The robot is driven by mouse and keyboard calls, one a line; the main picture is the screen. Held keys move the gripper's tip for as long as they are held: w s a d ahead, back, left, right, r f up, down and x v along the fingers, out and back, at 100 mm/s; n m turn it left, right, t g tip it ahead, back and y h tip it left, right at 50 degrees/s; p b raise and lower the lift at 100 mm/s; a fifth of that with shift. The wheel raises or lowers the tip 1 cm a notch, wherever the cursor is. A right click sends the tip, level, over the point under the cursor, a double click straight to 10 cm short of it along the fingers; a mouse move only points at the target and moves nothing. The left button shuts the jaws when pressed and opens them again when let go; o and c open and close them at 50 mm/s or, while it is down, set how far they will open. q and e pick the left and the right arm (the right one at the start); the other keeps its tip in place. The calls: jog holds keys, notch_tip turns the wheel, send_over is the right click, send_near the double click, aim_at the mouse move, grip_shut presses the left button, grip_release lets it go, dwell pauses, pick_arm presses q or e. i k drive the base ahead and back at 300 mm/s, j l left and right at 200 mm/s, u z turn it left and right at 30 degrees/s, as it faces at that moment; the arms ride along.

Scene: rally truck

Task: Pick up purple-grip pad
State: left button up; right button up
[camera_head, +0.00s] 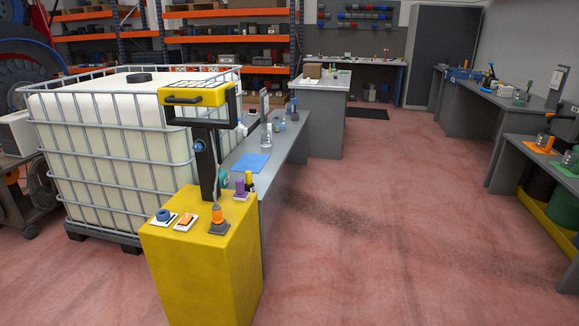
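The purple-grip pad (240,188) stands upright near the back right corner of the top of a yellow pedestal (200,255). It has a short purple grip on a small pale base. A dark piece with a yellow top (249,180) stands just behind and right of it and overlaps it in view. Neither of my grippers shows in the head view.
The pedestal also holds a blue ring pad (163,216), an orange block pad (185,221) and an orange cone-shaped tool (218,215). A black post with a yellow handled head (197,97) rises behind them. A caged white tank (110,150) stands left. Open floor (380,230) lies right.

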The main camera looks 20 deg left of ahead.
aim_at(240, 194)
jog(key=i+l+u, duration=0.1)
jog(key=i+u, duration=0.25)
jog(key=i, duration=0.25)
jog(key=i+l+u, duration=0.35)
jog(key=i, duration=0.2)
jog(key=i+l+u, duration=0.35)
jog(key=i, duration=0.2)
